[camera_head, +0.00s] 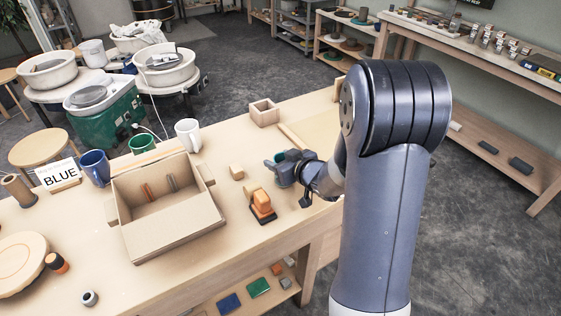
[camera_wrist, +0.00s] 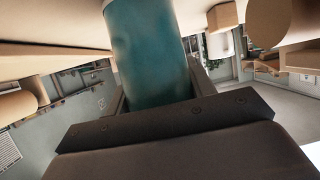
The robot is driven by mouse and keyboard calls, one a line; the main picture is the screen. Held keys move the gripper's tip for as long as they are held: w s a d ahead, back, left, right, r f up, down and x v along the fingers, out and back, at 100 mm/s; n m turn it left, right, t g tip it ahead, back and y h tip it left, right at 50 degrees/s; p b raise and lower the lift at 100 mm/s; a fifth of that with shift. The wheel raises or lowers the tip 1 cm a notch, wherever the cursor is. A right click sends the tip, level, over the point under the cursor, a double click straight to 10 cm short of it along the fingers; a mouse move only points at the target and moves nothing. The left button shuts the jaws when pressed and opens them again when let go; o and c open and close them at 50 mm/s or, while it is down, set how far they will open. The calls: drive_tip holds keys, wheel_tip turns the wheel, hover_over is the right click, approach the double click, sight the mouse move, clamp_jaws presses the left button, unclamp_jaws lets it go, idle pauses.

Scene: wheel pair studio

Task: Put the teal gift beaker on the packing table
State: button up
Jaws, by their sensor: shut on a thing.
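The teal beaker (camera_wrist: 150,50) fills the upper middle of the wrist view, between the jaws of my gripper (camera_wrist: 160,95). In the head view only a little of the teal beaker (camera_head: 279,157) shows past my gripper (camera_head: 291,166). My gripper is shut on it, over the right part of the light wooden table (camera_head: 222,250). I cannot tell whether the beaker's base touches the tabletop.
An open cardboard box (camera_head: 170,232) stands left of my gripper. An orange tape dispenser (camera_head: 262,203) and a small tan block (camera_head: 237,172) are close by.

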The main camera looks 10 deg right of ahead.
drive_tip(key=shift+f, duration=0.15)
drive_tip(key=o, duration=1.1)
drive_tip(key=shift+s+d+r, duration=0.1)
drive_tip(key=shift+s+r, duration=0.05)
drive_tip(key=shift+r, duration=0.15)
drive_tip(key=p+v, duration=0.1)
drive_tip(key=v, duration=1)
drive_tip(key=shift+s, duration=0.3)
